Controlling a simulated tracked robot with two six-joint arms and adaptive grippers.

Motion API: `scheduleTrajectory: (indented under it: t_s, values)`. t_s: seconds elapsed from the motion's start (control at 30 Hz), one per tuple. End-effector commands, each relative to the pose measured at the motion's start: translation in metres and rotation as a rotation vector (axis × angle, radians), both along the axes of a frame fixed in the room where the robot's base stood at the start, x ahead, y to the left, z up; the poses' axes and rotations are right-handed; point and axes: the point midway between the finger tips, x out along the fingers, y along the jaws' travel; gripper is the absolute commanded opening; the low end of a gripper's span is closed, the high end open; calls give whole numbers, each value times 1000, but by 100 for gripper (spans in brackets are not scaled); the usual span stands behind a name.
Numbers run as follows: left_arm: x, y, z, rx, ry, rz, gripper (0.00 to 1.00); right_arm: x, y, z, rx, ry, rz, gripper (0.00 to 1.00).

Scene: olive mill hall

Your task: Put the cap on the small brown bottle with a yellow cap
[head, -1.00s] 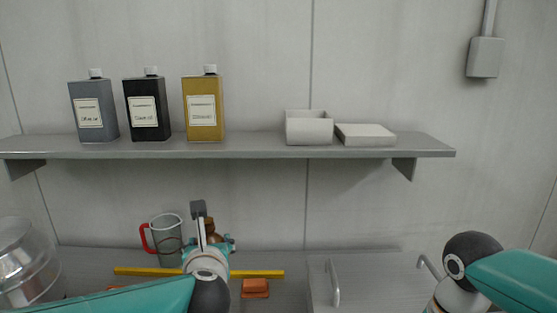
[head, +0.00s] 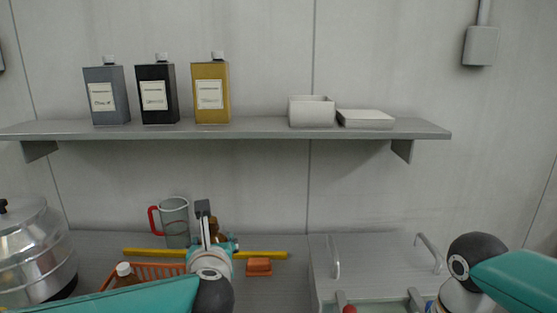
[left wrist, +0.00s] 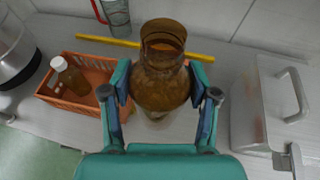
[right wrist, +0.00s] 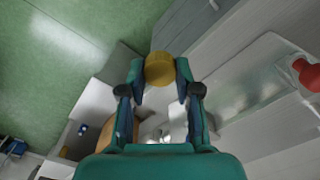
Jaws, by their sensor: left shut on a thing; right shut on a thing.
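The small brown bottle (left wrist: 160,75) is upright and uncapped in the left wrist view, its open neck towards the camera. My left gripper (left wrist: 160,82) is shut around its body. In the head view the bottle (head: 214,228) is mostly hidden behind my left gripper (head: 208,232). The yellow cap (right wrist: 160,68) is in the right wrist view, between the fingertips of my right gripper (right wrist: 160,78), which is shut on it. The cap and bottle are apart. In the head view the right gripper's fingers and the cap are out of sight.
An orange crate (left wrist: 68,102) holding a white-capped bottle (left wrist: 72,76) stands left of the brown bottle. A lidded grey box (head: 375,257) stands right. A shelf (head: 260,128) overhangs the back.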

Motion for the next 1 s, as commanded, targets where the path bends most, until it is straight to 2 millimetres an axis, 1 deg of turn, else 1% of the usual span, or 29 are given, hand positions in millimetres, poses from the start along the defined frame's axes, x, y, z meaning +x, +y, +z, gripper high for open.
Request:
scheduleTrajectory:
  t_s: [0.03,0.07,0.1,0.27,0.77,0.87,1.0]
  values:
    - [0,0,-10,0,-3,-1,0,0,0,-12,0,0,-1,20]
    - [0,-1,-13,0,-3,-1,0,0,0,-14,0,0,-1,20]
    - [0,-1,-19,0,-3,-2,0,-1,-1,-20,0,0,-2,20]
    - [0,-1,-31,0,-3,-2,0,-1,-1,-32,0,0,-2,20]
    - [0,-2,-32,0,-3,-2,0,-1,-1,-33,0,0,-3,20]
    - [-1,-4,-35,0,-2,-3,0,-1,-1,-33,0,0,-3,20]
    - [-5,-12,-47,3,2,-5,0,-1,-1,-33,0,0,-2,20]
